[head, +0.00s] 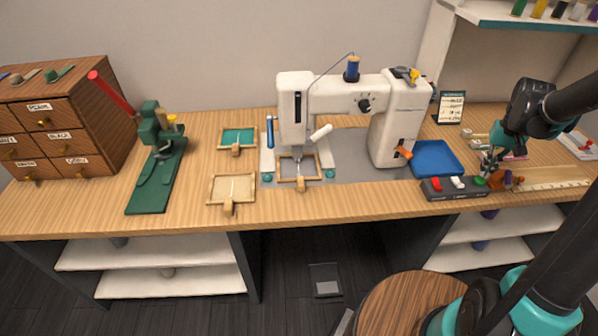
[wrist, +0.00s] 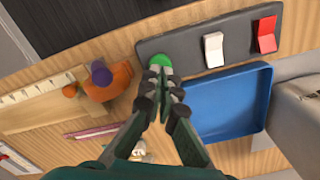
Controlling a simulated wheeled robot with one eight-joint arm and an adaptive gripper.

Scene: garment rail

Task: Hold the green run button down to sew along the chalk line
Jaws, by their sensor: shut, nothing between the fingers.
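The green run button (wrist: 160,61) is at one end of the dark control box (wrist: 190,45). In the head view the green button (head: 480,181) is at the box's right end. My gripper (wrist: 164,78) is shut and empty, pointing down with its fingertips at the button's edge. I cannot tell whether they touch or press it. In the head view my gripper (head: 486,168) is just above and behind the button. The white sewing machine (head: 340,92) stands at the table's middle, with a wooden-framed piece (head: 298,158) under its needle. A chalk line on it is too small to make out.
The control box also has a white switch (wrist: 213,50) and a red switch (wrist: 265,34). A blue tray (wrist: 225,104) lies beside the box. An orange and purple object (wrist: 107,82) is close to the button. A ruler (head: 550,178) lies at right.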

